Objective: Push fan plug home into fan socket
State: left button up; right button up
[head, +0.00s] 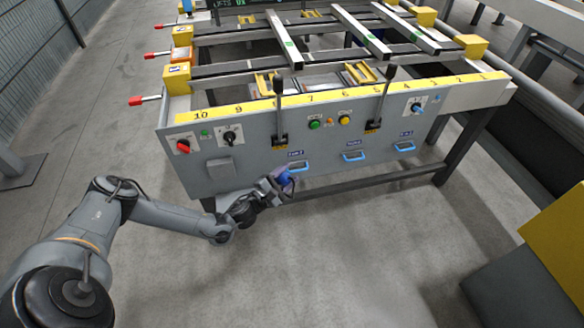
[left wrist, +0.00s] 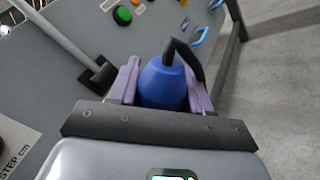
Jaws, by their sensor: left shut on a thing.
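My left gripper (head: 281,181) is at the front panel of the table, low and left of the panel's middle. It is shut on a blue plug (head: 285,178). In the left wrist view the blue plug (left wrist: 163,84) sits between the two pale purple fingers (left wrist: 164,88), with a black cable (left wrist: 186,50) bending off its end. A blue-rimmed fitting (head: 299,166) with a label above it lies just beside the gripper; I cannot read the label. Whether the plug touches or sits in a socket is hidden. My right gripper is not in view.
More blue-rimmed fittings, one in the middle (head: 353,156) and one further right (head: 404,146), line the panel (head: 250,150). Black levers (head: 279,115) stick out, one close to the gripper in the wrist view (left wrist: 95,75). A grey box (head: 220,169) sits left. The floor in front is clear.

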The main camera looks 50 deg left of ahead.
pick_arm(q)
jog(key=s+a+f+m+g+h, duration=0.1)
jog(key=s+a+f+m+h, duration=0.2)
jog(key=s+m, duration=0.4)
jog(key=s+a+f+m+g+h, duration=0.1)
jog(key=s+a+f+m+h, duration=0.2)
jog(key=s, duration=0.7)
jog(key=a+m+h, duration=0.2)
jog(key=m+h, duration=0.2)
jog(key=m, duration=0.1)
jog(key=shift+s+a+p, duration=0.25)
jog(key=shift+a+p, duration=0.05)
jog(key=shift+h, duration=0.3)
jog(key=shift+w+a+b, duration=0.45)
jog(key=shift+a+b, duration=0.25)
jog(key=shift+a, duration=0.15)
jog(key=shift+w+a+b, duration=0.45)
jog(key=shift+a+b, duration=0.3)
jog(key=shift+a, duration=0.15)
jog(key=shift+w+a+b, duration=0.45)
jog(key=shift+a+b, duration=0.25)
jog(key=shift+a, duration=0.15)
